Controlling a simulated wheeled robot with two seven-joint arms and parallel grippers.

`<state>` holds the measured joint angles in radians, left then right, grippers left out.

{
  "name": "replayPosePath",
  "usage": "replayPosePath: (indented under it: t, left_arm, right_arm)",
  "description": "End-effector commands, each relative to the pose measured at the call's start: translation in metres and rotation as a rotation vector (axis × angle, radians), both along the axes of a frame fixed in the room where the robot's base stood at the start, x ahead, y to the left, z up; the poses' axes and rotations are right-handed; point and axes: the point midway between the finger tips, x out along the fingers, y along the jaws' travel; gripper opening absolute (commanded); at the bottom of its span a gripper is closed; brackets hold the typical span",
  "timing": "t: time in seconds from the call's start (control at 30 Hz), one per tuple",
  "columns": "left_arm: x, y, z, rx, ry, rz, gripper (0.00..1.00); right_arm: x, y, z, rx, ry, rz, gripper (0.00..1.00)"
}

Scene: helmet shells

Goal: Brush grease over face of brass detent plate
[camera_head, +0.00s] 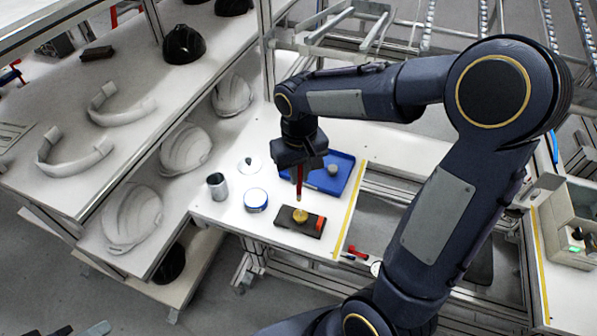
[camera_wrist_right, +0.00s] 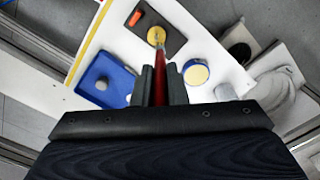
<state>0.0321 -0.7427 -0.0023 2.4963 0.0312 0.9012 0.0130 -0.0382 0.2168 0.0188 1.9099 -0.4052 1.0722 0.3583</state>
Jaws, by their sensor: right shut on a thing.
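The brass detent plate (camera_head: 300,216) is a round yellow disc on a dark block with an orange-red end (camera_head: 319,224), on the white bench. It also shows in the wrist view (camera_wrist_right: 174,42). My right gripper (camera_head: 299,166) is shut on a red-handled brush (camera_head: 299,182), which points down at the plate. In the wrist view the brush (camera_wrist_right: 160,88) runs between the fingers and its tip overlaps the disc. I cannot tell whether the tip touches it. A blue-and-white round tin (camera_head: 256,200) stands left of the block. My left gripper is not in view.
A blue tray (camera_head: 346,163) holding a grey round piece lies behind the block. A grey metal cup (camera_head: 217,187) and a white lid-like piece (camera_head: 249,165) stand to the left. White helmet shells (camera_head: 185,149) line the left shelf. A yellow strip (camera_head: 349,212) marks the bench's right edge.

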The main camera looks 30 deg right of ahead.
Motion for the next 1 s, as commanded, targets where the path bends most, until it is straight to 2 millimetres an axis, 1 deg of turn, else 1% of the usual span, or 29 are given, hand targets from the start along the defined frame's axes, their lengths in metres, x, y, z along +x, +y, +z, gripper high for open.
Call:
replayPosePath:
  t: [0.27,0.6,0.73,1.0]
  left_arm:
    - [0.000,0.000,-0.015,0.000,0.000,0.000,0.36]
    - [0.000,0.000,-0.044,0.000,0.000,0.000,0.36]
    - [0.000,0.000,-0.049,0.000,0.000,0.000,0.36]
    - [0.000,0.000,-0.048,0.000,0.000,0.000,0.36]
  right_arm:
    - [0.000,0.000,-0.019,0.000,0.000,0.000,0.00]
    - [0.000,0.000,-0.054,0.000,0.000,0.000,0.00]
    - [0.000,0.000,-0.060,0.000,-0.001,0.000,0.00]
    - [0.000,0.000,-0.060,0.000,0.000,0.000,0.00]
